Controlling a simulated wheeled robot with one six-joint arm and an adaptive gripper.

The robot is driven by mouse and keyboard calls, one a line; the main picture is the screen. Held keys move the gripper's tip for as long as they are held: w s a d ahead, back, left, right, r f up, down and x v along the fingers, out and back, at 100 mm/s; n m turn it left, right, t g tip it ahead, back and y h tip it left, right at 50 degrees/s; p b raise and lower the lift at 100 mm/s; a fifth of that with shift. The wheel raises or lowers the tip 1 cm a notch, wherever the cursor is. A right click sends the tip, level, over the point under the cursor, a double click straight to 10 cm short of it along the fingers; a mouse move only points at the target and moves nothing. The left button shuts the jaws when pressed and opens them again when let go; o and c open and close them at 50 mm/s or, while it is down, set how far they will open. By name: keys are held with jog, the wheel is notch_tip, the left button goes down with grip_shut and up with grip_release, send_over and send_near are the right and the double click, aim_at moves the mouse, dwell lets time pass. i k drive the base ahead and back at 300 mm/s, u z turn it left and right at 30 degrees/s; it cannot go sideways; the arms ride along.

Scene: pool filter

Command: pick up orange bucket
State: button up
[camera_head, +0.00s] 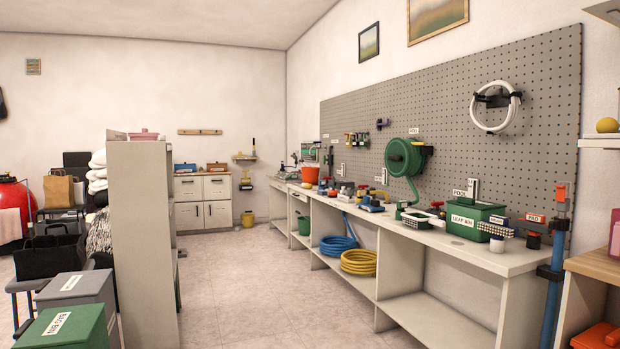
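An orange bucket (310,174) stands upright on the far part of the long white workbench (478,255), along the right wall. It is small in the picture, and a green and white item stands close behind it. My gripper is not in view.
A green hose reel (404,157) and a green leaf bin (474,218) are on or above the nearer bench. Blue (338,246) and yellow (358,262) hoses lie on its lower shelf. A tall grey shelf unit (142,240) stands left. The floor (235,280) between is clear.

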aim_at(310, 174)
jog(key=u, duration=0.15)
jog(key=i, duration=0.9)
jog(key=u, duration=0.5)
jog(key=i, duration=1.8)
jog(key=u, duration=0.15)
jog(key=i, duration=1.85)
jog(key=z, duration=0.5)
jog(key=i, duration=2.05)
jog(key=z, duration=0.35)
jog(key=k, duration=0.5)
jog(key=u, duration=1.05)
jog(key=i, duration=1.55)
jog(key=u, duration=0.55)
